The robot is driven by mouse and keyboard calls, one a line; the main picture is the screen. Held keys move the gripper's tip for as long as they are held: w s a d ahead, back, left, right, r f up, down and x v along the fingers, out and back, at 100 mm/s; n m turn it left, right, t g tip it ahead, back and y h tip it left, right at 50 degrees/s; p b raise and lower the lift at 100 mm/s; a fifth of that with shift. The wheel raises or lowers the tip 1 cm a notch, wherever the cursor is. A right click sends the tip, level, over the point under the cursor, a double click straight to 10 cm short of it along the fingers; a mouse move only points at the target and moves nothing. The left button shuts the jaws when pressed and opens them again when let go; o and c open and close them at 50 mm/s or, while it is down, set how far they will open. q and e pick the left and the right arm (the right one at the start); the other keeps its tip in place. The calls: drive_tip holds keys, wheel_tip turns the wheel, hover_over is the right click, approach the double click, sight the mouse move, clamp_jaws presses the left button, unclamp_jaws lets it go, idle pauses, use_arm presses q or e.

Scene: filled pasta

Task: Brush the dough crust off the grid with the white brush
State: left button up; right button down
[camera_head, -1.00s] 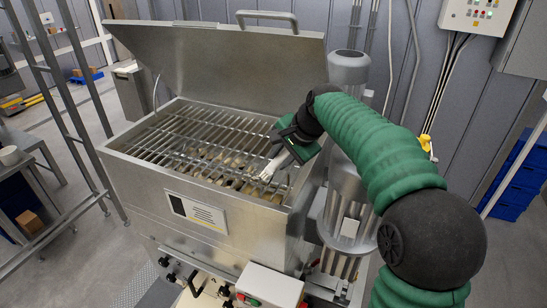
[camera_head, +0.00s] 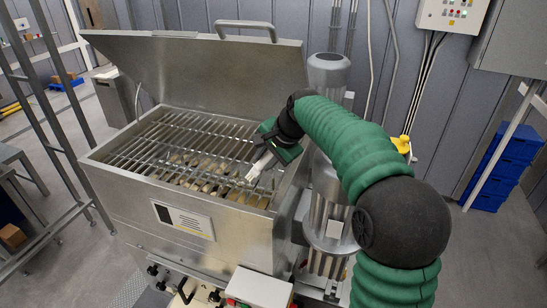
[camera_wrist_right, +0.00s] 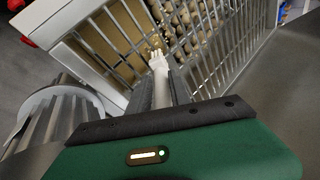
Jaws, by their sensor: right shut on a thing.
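The metal grid (camera_head: 140,150) covers the open hopper. My right gripper (camera_head: 268,150) is over its right side, shut on the white brush (camera_head: 255,172). In the right wrist view, the brush (camera_wrist_right: 158,66) extends from between the fingers (camera_wrist_right: 168,92), with its splayed white tip over the grid bars (camera_wrist_right: 232,58). I cannot tell whether the tip touches the bars. Yellowish dough crust (camera_wrist_right: 105,42) shows around the bars left of the brush. Brown lumps (camera_wrist_right: 185,22) lie below the grid. My left gripper is out of view.
The raised hopper lid (camera_head: 205,75) stands behind the grid. A metal motor cylinder (camera_head: 327,80) is close to the right of the hopper, beside my arm. The hopper's front wall (camera_head: 130,205) carries a label (camera_head: 183,220). Blue crates (camera_head: 505,165) stand far right.

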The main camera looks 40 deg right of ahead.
drive_tip(key=shift+w+a+p, duration=0.35)
drive_tip(key=shift+w+a, duration=0.15)
drive_tip(key=shift+w, duration=0.2)
drive_tip(key=shift+w+a+p, duration=0.35)
drive_tip(key=shift+w+a, duration=0.1)
drive_tip(key=shift+w, duration=0.25)
drive_tip(key=shift+w+a, duration=0.25)
drive_tip(key=shift+w, duration=0.4)
drive_tip(key=shift+w+a, duration=0.65)
drive_tip(key=shift+w, duration=0.35)
drive_tip(key=shift+w+a, duration=0.25)
drive_tip(key=shift+w, duration=0.3)
wheel_tip(320, 180, up, 6)
drive_tip(key=shift+s, duration=0.1)
drive_tip(key=shift+r, duration=1.55)
